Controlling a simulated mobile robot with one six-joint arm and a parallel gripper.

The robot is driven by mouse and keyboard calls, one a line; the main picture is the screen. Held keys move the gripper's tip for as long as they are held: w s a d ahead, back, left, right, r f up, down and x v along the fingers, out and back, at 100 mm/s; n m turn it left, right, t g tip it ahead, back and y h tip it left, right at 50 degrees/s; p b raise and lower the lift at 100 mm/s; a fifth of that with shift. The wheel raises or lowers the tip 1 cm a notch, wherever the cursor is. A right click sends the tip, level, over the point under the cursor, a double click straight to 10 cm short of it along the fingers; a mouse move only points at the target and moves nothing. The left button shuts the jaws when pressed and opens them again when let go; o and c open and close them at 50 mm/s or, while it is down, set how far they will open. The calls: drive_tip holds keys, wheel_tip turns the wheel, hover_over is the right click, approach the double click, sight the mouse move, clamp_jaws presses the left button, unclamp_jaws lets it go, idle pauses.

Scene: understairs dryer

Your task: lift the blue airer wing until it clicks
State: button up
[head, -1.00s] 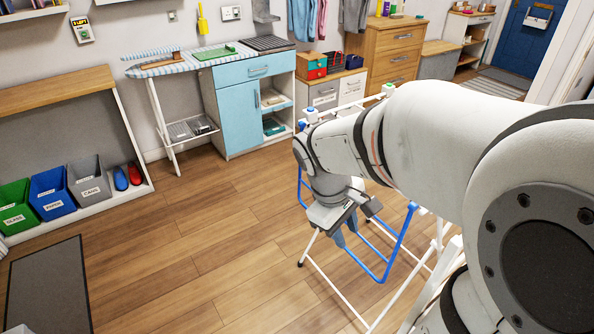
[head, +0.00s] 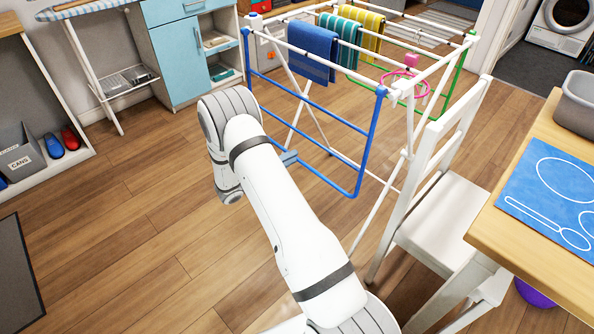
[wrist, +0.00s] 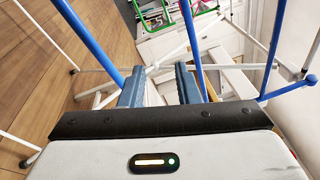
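The blue airer wing (head: 368,145) hangs steeply down from the near-left side of the white airer (head: 440,62) in the head view. My gripper (head: 288,158) is at the wing's lower bar, mostly hidden behind my wrist. In the wrist view my gripper (wrist: 159,75) has its two blue-grey fingers apart, with no bar visible in the gap. One blue bar (wrist: 88,40) runs down to the left finger, and another passes just right of the right finger. I cannot tell whether the fingers touch the wing.
Blue, teal striped and yellow striped towels (head: 312,50) hang on the airer. A white chair (head: 440,205) and a wooden table (head: 540,235) stand close on the right. Bare floor (head: 130,220) lies open on the left. A blue cabinet (head: 175,55) stands behind.

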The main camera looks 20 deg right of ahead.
wheel_tip(320, 180, down, 8)
drive_tip(key=w+a+n+t+b, duration=0.2)
drive_tip(key=w+n+t, duration=0.1)
drive_tip(key=n+t, duration=0.15)
drive_tip(key=shift+n+g, duration=0.35)
drive_tip(key=shift+g, duration=0.1)
drive_tip(key=x, duration=0.5)
drive_tip(key=b+x, duration=0.1)
drive_tip(key=x, duration=0.1)
drive_tip(key=shift+s+d, duration=0.2)
drive_tip(key=shift+d, duration=0.25)
drive_tip(key=shift+c, duration=0.3)
clamp_jaws()
